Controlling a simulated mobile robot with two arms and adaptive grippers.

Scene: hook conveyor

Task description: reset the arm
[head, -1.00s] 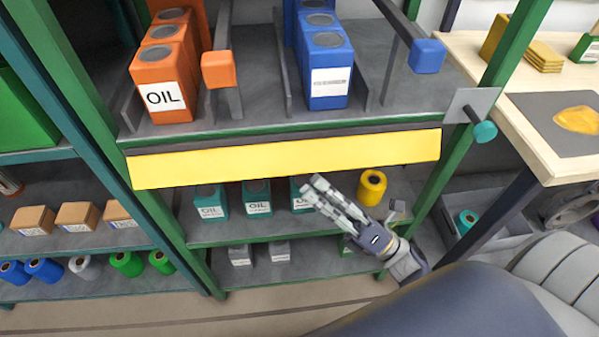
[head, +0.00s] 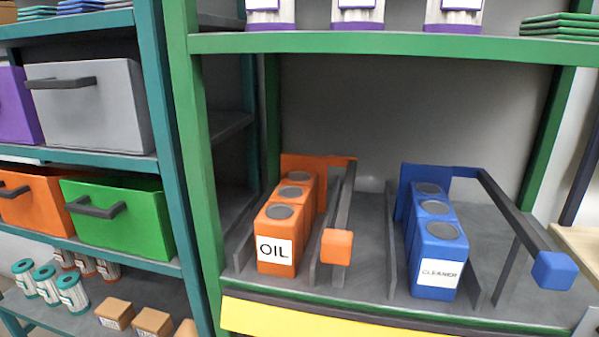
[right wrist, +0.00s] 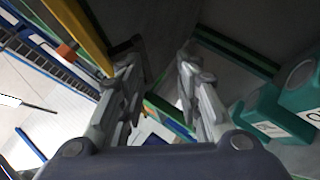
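My right gripper (right wrist: 160,95) shows only in the right wrist view. Its two fingers are spread apart with nothing between them. Teal containers (right wrist: 272,120) stand on a shelf just to the right of its fingers. Neither gripper shows in the head view, and my left gripper is in no frame.
In the head view, orange OIL containers (head: 276,247) and blue CLEANER containers (head: 436,265) stand in rows on a green-framed shelf. An orange-ended lever (head: 337,246) and a blue-ended lever (head: 553,271) jut forward. A yellow bar (head: 300,319) runs along the front edge. Drawers (head: 120,225) are at left.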

